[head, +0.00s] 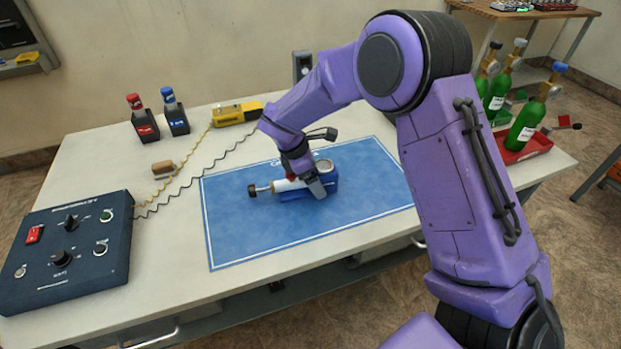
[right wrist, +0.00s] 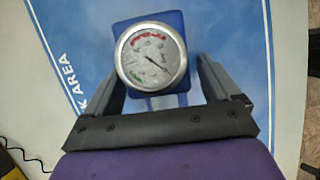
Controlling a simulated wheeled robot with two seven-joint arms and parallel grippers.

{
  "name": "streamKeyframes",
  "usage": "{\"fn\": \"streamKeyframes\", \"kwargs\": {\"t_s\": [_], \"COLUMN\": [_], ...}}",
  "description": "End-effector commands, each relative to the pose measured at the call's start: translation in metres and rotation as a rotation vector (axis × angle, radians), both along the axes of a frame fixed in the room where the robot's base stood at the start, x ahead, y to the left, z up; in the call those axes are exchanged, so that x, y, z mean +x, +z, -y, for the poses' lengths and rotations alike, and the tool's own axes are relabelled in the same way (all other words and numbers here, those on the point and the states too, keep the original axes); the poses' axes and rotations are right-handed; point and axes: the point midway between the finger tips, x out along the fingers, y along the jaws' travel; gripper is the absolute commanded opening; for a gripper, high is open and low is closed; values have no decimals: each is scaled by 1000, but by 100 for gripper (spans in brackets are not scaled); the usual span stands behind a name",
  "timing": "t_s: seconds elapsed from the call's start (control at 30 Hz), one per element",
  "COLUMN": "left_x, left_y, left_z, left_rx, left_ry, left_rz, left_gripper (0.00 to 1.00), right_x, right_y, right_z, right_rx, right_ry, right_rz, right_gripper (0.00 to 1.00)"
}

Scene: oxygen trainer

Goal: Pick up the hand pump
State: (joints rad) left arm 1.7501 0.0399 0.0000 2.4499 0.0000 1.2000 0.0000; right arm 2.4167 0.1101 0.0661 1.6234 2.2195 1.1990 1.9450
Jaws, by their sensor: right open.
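The hand pump (head: 290,187) lies on the blue work mat (head: 235,225) in the head view. It has a white barrel, a dark handle end at left, and a blue body with a round gauge (head: 324,166) at right. My right gripper (head: 318,184) is over the blue body and hides part of it. In the right wrist view the gauge (right wrist: 152,57) and blue body (right wrist: 180,25) show between and just beyond the fingers of my open right gripper (right wrist: 163,78). I cannot tell whether the fingers touch the pump. My left gripper is not in view.
A dark control box (head: 68,250) stands at the table's left. Red (head: 142,120) and blue (head: 174,113) bottle-topped blocks, a yellow device (head: 237,113) and a brown block (head: 163,169) are farther back. Green cylinders (head: 527,120) stand in trays at right. The mat around the pump is clear.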

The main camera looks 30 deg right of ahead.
Motion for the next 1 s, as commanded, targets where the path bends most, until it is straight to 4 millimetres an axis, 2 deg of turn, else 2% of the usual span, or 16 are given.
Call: {"fn": "streamKeyframes", "kwargs": {"t_s": [0.2, 0.37, 0.4, 0.43, 0.47, 0.77, 0.87, 1.0], "left_x": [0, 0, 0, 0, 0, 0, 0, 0], "left_y": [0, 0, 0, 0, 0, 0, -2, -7], "left_z": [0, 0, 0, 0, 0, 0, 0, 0], "left_rx": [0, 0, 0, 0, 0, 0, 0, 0], "left_ry": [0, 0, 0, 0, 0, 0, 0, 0], "left_rz": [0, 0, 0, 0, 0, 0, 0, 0], "left_gripper": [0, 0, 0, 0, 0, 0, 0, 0], "right_x": [0, 1, 1, 1, 1, 1, 2, -3], "right_y": [-2, -2, -2, -2, -1, 3, 13, 37], "right_z": [0, 0, 0, 0, 0, 0, 0, -4], "right_rx": [0, 0, 0, 0, -1, 0, 0, 2], "right_ry": [3, 3, 3, 3, 3, 2, 2, 3], "right_rz": [1, 1, 1, 1, 3, 3, 6, 7], "right_gripper": [89, 37, 24, 14, 9, 9, 9, 9]}}
